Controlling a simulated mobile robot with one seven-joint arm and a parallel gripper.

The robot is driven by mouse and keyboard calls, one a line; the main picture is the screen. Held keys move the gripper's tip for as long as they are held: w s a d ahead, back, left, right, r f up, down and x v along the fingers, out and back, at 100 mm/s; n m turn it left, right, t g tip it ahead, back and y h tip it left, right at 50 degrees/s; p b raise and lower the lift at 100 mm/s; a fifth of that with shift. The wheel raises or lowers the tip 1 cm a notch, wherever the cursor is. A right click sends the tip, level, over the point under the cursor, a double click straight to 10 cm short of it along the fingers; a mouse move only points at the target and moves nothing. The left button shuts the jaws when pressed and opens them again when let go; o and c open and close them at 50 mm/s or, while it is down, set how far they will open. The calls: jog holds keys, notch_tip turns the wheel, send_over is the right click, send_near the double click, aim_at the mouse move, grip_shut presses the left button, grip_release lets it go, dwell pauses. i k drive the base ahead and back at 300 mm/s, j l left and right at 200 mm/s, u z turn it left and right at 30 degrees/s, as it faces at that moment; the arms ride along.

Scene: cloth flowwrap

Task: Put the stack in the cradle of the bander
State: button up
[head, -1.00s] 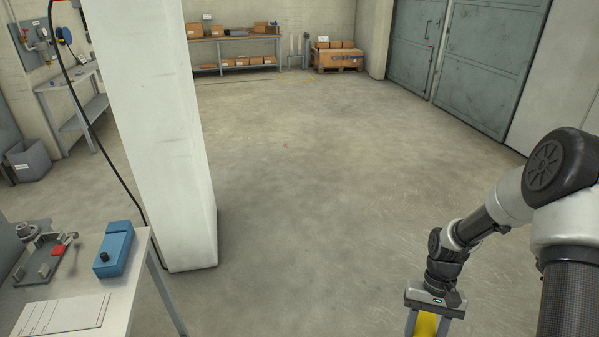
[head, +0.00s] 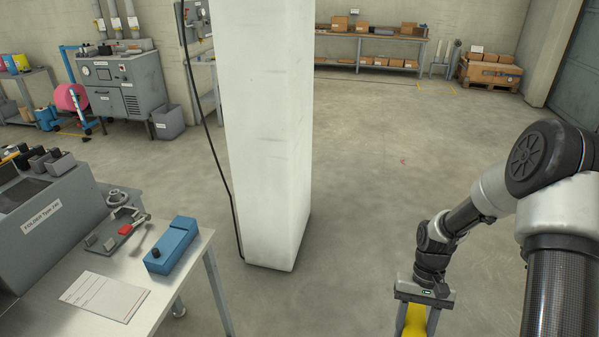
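My gripper (head: 417,312) hangs at the lower right of the head view, over the floor. Its two fingers stand on either side of a yellow folded-looking piece, the stack (head: 415,322), and appear shut on it. The lower part of the stack and the fingertips are cut off by the bottom edge. No bander or cradle can be made out for certain. A small grey fixture with a red part (head: 126,230) lies on the table at the left, and I cannot tell whether it belongs to the bander.
A grey table (head: 190,258) at the lower left bears a machine labelled as a folder (head: 55,215), a blue box (head: 171,244) and a paper sheet (head: 104,296). A white pillar (head: 268,140) stands beside it. A grey cabinet machine (head: 125,88) is behind. The floor right of the pillar is clear.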

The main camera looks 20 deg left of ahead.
aim_at(115, 231)
jog(key=i+u, duration=0.35)
jog(key=u, duration=0.15)
jog(key=i+l+u, duration=0.2)
jog(key=u, duration=0.3)
jog(key=i+l+u, duration=0.3)
jog(key=u, duration=0.15)
jog(key=i+l+u, duration=0.3)
jog(key=u, duration=0.2)
jog(key=i+l+u, duration=0.1)
jog(key=l+u, duration=1.35)
jog(key=l, duration=0.3)
jog(key=l+u, duration=0.45)
jog(key=l, duration=0.35)
